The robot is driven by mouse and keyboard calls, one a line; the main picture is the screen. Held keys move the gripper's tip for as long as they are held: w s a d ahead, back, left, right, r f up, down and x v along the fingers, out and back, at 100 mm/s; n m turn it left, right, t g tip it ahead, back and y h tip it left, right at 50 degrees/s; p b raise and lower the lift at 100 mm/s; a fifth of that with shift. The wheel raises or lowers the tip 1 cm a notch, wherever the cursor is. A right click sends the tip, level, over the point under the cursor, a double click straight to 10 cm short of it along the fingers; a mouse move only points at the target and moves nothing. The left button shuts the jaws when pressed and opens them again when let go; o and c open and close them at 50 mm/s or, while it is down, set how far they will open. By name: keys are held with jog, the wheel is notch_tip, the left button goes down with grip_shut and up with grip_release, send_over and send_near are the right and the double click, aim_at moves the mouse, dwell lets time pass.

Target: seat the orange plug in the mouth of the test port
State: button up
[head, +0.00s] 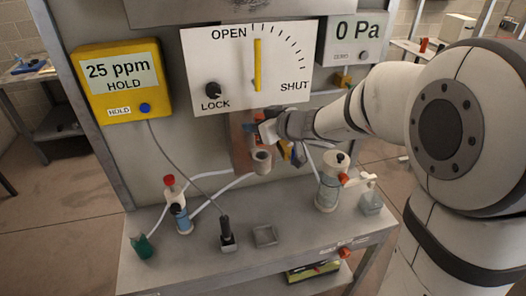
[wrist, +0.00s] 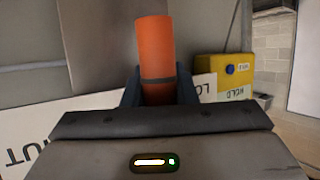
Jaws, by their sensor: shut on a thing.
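The orange plug (wrist: 155,50) is a smooth cylinder with a dark band near its lower end. In the wrist view it stands up between the two dark blue fingers of my gripper (wrist: 159,88), which is shut on it. A grey round-mouthed fitting (head: 261,160), which looks like the test port, is just below my gripper. The wrist view does not show its mouth.
The yellow 25 ppm meter (head: 122,82) is at the left, and the dial board (head: 247,62) is above my gripper. Hoses cross behind.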

send_over(257, 152)
notch_tip(257, 152, down, 4)
jog(key=shift+f, duration=0.1)
jog(key=f, duration=0.2)
jog(key=s+f+b, duration=0.1)
jog(key=shift+d+f, duration=0.3)
grip_shut()
jog(key=shift+w+a+f, duration=0.1)
jog(key=shift+w+f, duration=0.1)
jog(key=shift+w, duration=0.05)
jog(key=o, duration=0.6)
grip_release()
jog(key=o, duration=0.3)
jog(key=shift+w+a, duration=0.2)
jog(key=shift+w, duration=0.05)
jog(key=shift+o, duration=0.4)
jog(key=shift+s+d+r, duration=0.1)
jog(key=shift+r, duration=0.1)
